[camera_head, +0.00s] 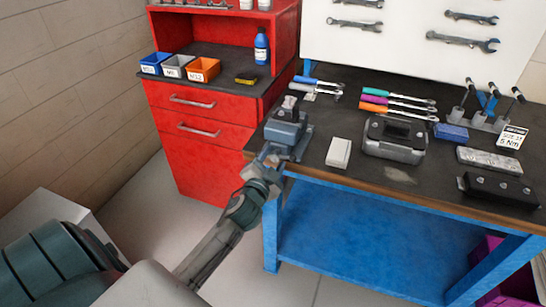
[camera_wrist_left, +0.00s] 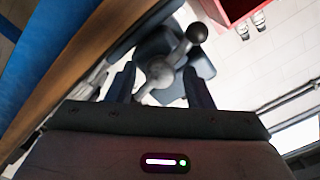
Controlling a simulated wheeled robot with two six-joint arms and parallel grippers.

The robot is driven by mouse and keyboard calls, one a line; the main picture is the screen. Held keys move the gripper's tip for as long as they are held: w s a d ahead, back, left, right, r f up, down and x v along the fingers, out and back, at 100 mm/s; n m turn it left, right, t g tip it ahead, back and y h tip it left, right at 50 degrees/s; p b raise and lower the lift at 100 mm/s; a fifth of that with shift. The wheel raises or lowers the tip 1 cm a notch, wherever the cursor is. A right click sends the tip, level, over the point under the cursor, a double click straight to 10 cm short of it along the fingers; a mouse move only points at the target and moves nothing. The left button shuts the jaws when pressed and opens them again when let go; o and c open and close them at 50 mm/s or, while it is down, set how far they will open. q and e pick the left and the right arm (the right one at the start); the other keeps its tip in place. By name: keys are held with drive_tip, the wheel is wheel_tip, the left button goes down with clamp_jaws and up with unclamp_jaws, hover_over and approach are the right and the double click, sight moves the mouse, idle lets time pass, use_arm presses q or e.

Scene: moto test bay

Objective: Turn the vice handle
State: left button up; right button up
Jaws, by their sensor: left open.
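The blue-grey vice (camera_head: 287,134) stands on the left front corner of the dark workbench top. Its handle (camera_wrist_left: 182,50) shows in the left wrist view as a grey bar with a dark ball end (camera_wrist_left: 197,32), slanting up to the right from a round hub (camera_wrist_left: 159,72). My left gripper (camera_head: 268,163) is at the bench edge, just in front of the vice. In the wrist view its two fingers (camera_wrist_left: 160,86) are apart, with the hub and the lower part of the bar between them. I cannot tell whether they touch. My right gripper is not in view.
A red cabinet (camera_head: 190,156) with small bins stands left of the bench. A white box (camera_head: 339,153), a grey case (camera_head: 394,150) and several coloured-handled tools lie right of the vice. The wooden bench edge (camera_head: 345,184) runs close to my left gripper.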

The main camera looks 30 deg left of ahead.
use_arm(q)
drive_tip(key=shift+w+a, duration=0.1)
drive_tip(key=shift+w, duration=0.15)
drive_tip(key=c, duration=1)
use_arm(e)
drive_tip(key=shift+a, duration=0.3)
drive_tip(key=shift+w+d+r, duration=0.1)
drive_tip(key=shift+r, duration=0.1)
